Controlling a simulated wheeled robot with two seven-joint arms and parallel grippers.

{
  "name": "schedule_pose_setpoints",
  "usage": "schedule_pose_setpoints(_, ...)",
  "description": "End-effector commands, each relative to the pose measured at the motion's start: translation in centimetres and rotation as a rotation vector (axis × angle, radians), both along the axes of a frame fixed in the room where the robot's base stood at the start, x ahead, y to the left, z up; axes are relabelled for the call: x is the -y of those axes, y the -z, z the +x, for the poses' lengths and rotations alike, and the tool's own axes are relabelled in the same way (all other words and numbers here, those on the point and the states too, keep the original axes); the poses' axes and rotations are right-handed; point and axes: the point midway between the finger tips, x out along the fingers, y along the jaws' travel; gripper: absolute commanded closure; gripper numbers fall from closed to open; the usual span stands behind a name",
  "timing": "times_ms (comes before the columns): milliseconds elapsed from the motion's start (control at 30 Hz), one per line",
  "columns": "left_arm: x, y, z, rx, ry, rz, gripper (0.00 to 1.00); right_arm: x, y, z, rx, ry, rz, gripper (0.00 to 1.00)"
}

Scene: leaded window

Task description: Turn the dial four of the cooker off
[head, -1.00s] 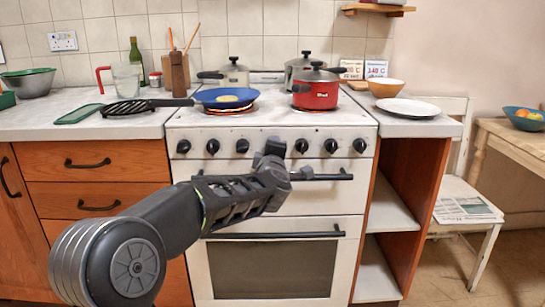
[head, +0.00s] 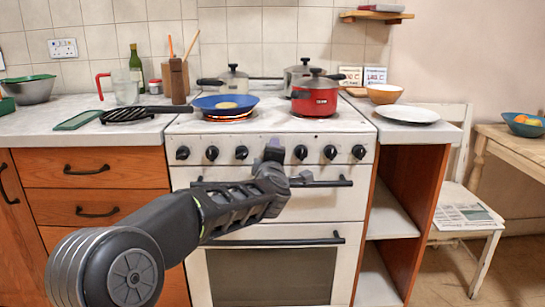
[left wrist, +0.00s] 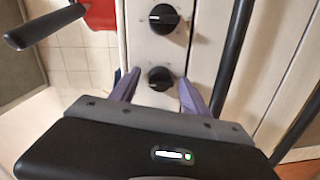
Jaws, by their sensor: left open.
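The white cooker (head: 330,205) has a row of black dials on its front panel. Three dials show left of my left gripper, the nearest being this dial (head: 241,152), and three show right, the nearest being this one (head: 300,152). My left gripper (head: 273,148) covers the panel between them. In the left wrist view its open fingers (left wrist: 158,77) stand either side of a black dial (left wrist: 160,80); I cannot tell whether they touch it. A neighbouring dial (left wrist: 164,18) shows beyond. I cannot read dial numbers. My right gripper is out of view.
A blue pan (head: 223,103) sits over a glowing red burner (head: 228,118). A red pot (head: 314,102) stands at the right of the hob. The oven handle bars (head: 325,183) stick out below the dials. A white plate (head: 407,113) rests on the right counter.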

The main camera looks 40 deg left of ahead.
Motion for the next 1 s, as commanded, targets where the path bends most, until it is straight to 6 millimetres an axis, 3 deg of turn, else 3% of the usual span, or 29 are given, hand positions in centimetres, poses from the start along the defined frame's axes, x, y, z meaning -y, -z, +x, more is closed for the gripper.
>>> schedule_pose_setpoints(267,0.6,-0.2,-0.9,-0.001,0.0,0.001,0.45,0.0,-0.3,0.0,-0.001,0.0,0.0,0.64)
schedule_pose_setpoints(700,4.3,-0.6,-6.0,0.001,0.001,0.0,0.45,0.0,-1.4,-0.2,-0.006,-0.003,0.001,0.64)
schedule_pose_setpoints(1000,4.5,-0.5,-6.4,0.0,0.0,0.0,0.45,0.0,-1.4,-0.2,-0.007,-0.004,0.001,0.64)
